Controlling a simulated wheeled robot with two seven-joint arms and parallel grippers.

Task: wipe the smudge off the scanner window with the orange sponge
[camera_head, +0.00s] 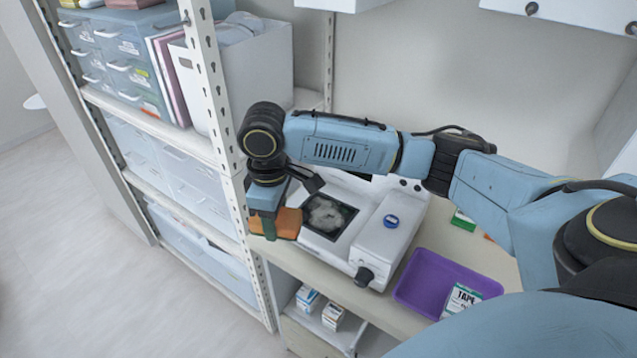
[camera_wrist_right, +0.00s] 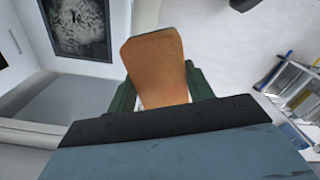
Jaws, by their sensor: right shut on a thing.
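The orange sponge (camera_head: 288,223) is held in my right gripper (camera_head: 268,226), at the left side of the white scanner (camera_head: 385,240). In the right wrist view the sponge (camera_wrist_right: 155,68) sticks out between the two green fingers. The scanner's dark window (camera_head: 329,217) bears a pale, cloudy smudge (camera_head: 326,214). The smudge also shows in the right wrist view (camera_wrist_right: 80,22), up and left of the sponge. There the sponge appears beside the window, not over it; its height above the scanner is hard to tell. My left gripper is not in view.
A purple tray (camera_head: 420,286) with a tape box (camera_head: 461,299) stands right of the scanner on the counter. A metal shelf post (camera_head: 215,90) rises close to my right wrist. Shelves with blue drawers (camera_head: 120,60) stand left. Small boxes (camera_head: 332,315) sit below the counter.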

